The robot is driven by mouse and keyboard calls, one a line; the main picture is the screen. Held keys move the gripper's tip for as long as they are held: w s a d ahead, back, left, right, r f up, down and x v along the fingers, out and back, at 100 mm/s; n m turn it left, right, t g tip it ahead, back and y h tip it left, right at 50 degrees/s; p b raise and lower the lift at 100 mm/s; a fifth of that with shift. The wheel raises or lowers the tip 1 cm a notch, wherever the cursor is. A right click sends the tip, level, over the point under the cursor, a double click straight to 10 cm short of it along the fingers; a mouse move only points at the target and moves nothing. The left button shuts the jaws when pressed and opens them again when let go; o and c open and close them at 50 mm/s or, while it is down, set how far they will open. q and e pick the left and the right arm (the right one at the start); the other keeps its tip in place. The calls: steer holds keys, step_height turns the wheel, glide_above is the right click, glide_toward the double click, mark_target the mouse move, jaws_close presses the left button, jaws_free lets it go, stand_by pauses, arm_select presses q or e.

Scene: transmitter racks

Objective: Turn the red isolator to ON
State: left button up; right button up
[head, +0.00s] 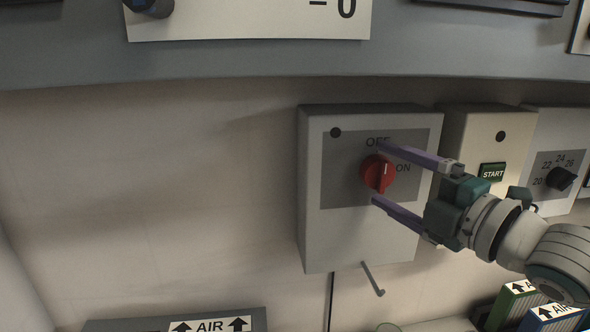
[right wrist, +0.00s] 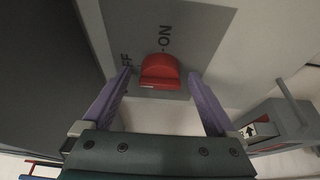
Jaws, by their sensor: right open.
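The red isolator (head: 377,174) is a round red knob with a raised grip bar, on a grey plate on a pale wall box (head: 340,235). OFF is printed above it and ON to its right. Its grip bar stands roughly upright, its white mark toward OFF. My right gripper (head: 376,172) comes in from the right, open, its purple fingers above and below the knob. In the right wrist view the knob (right wrist: 160,70) lies between the open fingertips (right wrist: 159,74), with gaps at both sides. Contact is not visible. My left gripper is not in view.
A grey shelf-like panel (head: 230,62) runs above. An AIR-labelled unit (head: 250,318) is below. The wall at left is bare.

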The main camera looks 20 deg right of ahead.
steer(key=shift+w, duration=0.1)
steer(key=shift+c, duration=1.2)
steer(key=c, duration=1.1)
